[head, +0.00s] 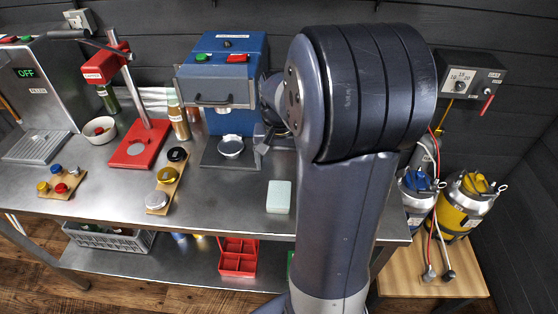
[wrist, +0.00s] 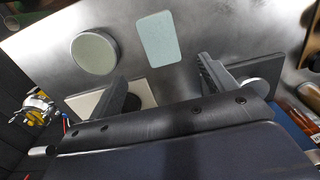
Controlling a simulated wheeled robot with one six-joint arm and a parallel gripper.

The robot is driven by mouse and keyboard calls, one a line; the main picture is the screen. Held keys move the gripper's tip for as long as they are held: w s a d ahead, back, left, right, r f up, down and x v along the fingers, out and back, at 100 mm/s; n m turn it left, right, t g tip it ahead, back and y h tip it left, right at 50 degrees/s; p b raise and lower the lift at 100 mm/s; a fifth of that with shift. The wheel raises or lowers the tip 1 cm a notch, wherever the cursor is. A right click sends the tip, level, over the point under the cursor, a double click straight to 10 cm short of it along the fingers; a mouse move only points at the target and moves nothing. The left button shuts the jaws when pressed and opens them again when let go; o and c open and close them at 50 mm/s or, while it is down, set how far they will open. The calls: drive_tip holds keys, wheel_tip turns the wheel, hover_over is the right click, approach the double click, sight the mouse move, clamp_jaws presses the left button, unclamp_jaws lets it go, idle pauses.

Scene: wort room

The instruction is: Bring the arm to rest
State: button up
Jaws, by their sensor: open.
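My arm rises through the middle right of the head view and bends over the steel bench (head: 110,185). My gripper (head: 262,140) is partly hidden behind the arm, close in front of the blue machine (head: 238,50). In the wrist view my gripper (wrist: 160,75) has its two dark fingers wide apart, with nothing between them. A pale green block (head: 279,196) lies on the bench, clear of the fingers; it also shows in the wrist view (wrist: 158,37).
A round pale-topped thing (wrist: 95,53) and a cream square (wrist: 88,103) lie near the fingers in the wrist view. A red press (head: 140,145) and bottle (head: 178,118) stand left. A wooden stand (head: 400,275) holds metal kegs (head: 462,215) at right.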

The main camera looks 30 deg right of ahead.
sight(279, 193)
idle(0.4)
wheel_tip(279, 193, down, 12)
drive_tip(key=shift+r+p, duration=0.1)
drive_tip(key=shift+p, duration=0.25)
drive_tip(key=shift+r, duration=0.65)
